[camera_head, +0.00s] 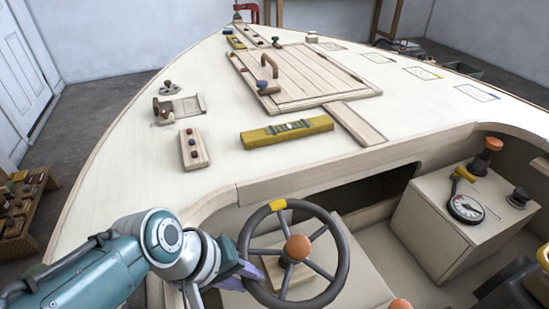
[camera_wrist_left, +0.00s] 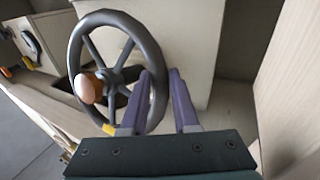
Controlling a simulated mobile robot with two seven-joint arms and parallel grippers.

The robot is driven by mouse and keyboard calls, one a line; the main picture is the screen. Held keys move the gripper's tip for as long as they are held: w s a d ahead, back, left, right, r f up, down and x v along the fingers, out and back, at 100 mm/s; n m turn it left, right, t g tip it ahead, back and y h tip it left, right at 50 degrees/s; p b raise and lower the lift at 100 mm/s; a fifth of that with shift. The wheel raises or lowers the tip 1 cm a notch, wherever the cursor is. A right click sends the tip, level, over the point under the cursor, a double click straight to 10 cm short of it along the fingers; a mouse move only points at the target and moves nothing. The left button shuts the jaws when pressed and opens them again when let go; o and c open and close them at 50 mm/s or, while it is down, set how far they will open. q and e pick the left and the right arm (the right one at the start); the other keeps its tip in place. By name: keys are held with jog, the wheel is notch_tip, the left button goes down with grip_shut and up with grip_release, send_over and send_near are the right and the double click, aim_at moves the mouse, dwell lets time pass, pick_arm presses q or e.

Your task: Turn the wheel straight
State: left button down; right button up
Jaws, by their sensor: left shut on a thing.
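The steering wheel (camera_head: 341,255) has a dark grey rim, grey spokes and an orange-brown hub knob (camera_head: 298,247). A yellow mark (camera_head: 278,205) on its rim sits at the top, a little left of the hub. In the left wrist view the wheel (camera_wrist_left: 78,45) stands at left, with the yellow mark (camera_wrist_left: 109,129) low near the gripper. My left gripper (camera_head: 248,272) comes from the left and is shut on the left side of the rim. Its purple fingers (camera_wrist_left: 167,95) show in the wrist view and partly cover the rim. My right gripper is not in view.
A box with a dial gauge (camera_head: 466,208) and knobs stands right of the wheel. On the pale deck lie a yellow level (camera_head: 287,132), a block with buttons (camera_head: 194,149) and a slatted hatch (camera_head: 315,75). A deck edge (camera_head: 350,152) runs behind the wheel.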

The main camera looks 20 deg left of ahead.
pick_arm(q)
jog(key=shift+s+f, duration=0.1)
jog(key=shift+s, duration=0.05)
jog(key=c, duration=1.1)
grip_release()
jog(key=shift+o, duration=0.7)
jog(key=shift+d, duration=0.15)
jog(key=p+v, duration=0.6)
jog(key=v, duration=0.4)
